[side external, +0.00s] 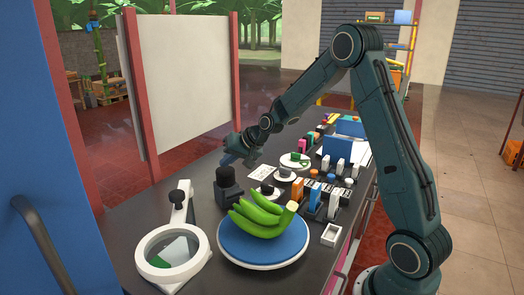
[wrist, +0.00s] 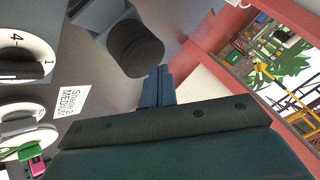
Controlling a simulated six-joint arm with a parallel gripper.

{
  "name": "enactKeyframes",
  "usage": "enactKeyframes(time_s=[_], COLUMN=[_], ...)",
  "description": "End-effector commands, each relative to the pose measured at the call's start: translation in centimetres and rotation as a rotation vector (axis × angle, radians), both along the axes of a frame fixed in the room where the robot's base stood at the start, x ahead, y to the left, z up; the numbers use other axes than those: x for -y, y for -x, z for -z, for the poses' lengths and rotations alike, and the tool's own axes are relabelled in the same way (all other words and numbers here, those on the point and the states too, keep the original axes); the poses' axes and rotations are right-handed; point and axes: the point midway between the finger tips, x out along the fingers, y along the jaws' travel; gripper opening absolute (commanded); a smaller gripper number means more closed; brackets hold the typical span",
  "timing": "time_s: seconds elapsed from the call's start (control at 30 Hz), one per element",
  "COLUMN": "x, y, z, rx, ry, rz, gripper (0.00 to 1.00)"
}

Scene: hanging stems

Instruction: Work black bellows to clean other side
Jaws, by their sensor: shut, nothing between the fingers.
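The black bellows (side external: 226,174) stands on a dark block on the counter, behind the bananas in the side view. In the wrist view the ribbed black bellows (wrist: 136,48) sits at the top centre on its grey block. My gripper (side external: 229,159) is just behind and above the bellows, with its blue fingers pointing left and down. In the wrist view my gripper (wrist: 159,72) is shut and empty, its tips close to the edge of the bellows. I cannot tell whether they touch.
Green bananas (side external: 262,214) lie on a blue round stand (side external: 264,262). A ring magnifier (side external: 173,251) is at the front left. White dials (wrist: 26,55) and a printed card (wrist: 71,104) are beside the bellows. Several small blocks crowd the right. A white panel (side external: 188,75) stands behind.

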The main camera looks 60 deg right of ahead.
Motion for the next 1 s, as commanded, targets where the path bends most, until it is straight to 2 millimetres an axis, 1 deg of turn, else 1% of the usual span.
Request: enactKeyframes(time_s=[0.13,0.5,0.63,1.0], x=[0.0,0.0,0.0,0.0], y=[0.0,0.0,0.0,0.0], z=[-0.4,-0.5,-0.9,-3.3], rx=[0.001,0.002,0.002,0.004], ry=[0.000,0.000,0.001,0.001], rz=[0.000,0.001,0.000,0.000], gripper=[0.00,0.00,0.00,0.00])
